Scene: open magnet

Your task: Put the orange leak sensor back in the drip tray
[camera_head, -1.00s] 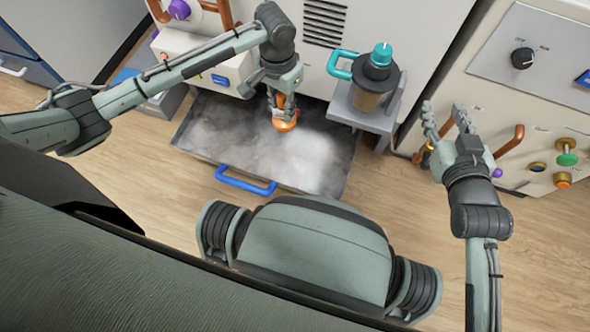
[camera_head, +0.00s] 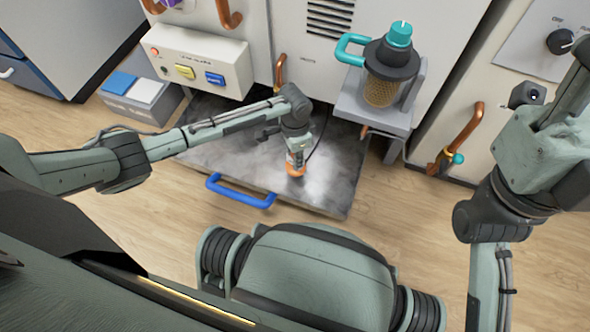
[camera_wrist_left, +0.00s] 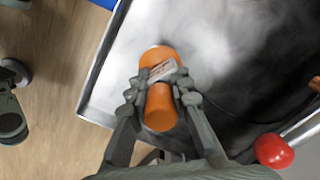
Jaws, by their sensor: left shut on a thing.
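The orange leak sensor (camera_head: 296,170) is held upright between the fingers of my left gripper (camera_head: 297,156). In the left wrist view, the fingers close around the middle of the sensor (camera_wrist_left: 160,113), over a pale label. The sensor is over the front part of the grey drip tray (camera_head: 225,160), which has a blue handle (camera_head: 240,191). Its lower end looks at or just above the tray floor; contact cannot be told. A dark cable runs from near it toward the cabinet. My right gripper (camera_head: 572,85) is at the right edge, partly cut off.
A teal-handled canister (camera_head: 391,62) stands on a grey bracket right of the tray. A control box (camera_head: 190,60) with buttons is at the back left. In the left wrist view a red knob (camera_wrist_left: 273,150) shows at lower right. Copper pipes (camera_head: 462,135) stick out at right.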

